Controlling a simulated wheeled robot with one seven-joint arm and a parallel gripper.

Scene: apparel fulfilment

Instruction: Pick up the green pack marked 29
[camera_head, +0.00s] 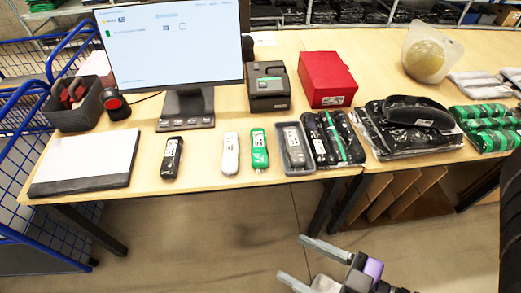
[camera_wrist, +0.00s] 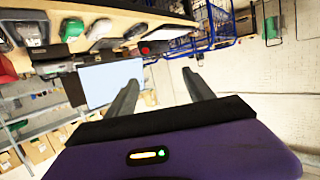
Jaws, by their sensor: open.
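A slim green pack (camera_head: 259,148) with a white label lies near the front edge of the table, between a white pack (camera_head: 230,154) and a grey tray (camera_head: 294,149). The number on its label is too small to read. The green pack also shows upside down in the wrist view (camera_wrist: 72,28), at the upper left. My gripper (camera_head: 290,257) is open and empty, in front of the table and over the floor, below and to the right of the green pack in the head view. Its two fingers (camera_wrist: 161,76) stand apart in the wrist view with nothing between them.
A black pack (camera_head: 172,158) lies left of the white one. The grey tray holds a dark pack, with more dark packs (camera_head: 333,138) beside it. Behind stand a monitor (camera_head: 170,45), a label printer (camera_head: 267,85) and a red box (camera_head: 326,79). Green striped packs (camera_head: 488,126) lie far right.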

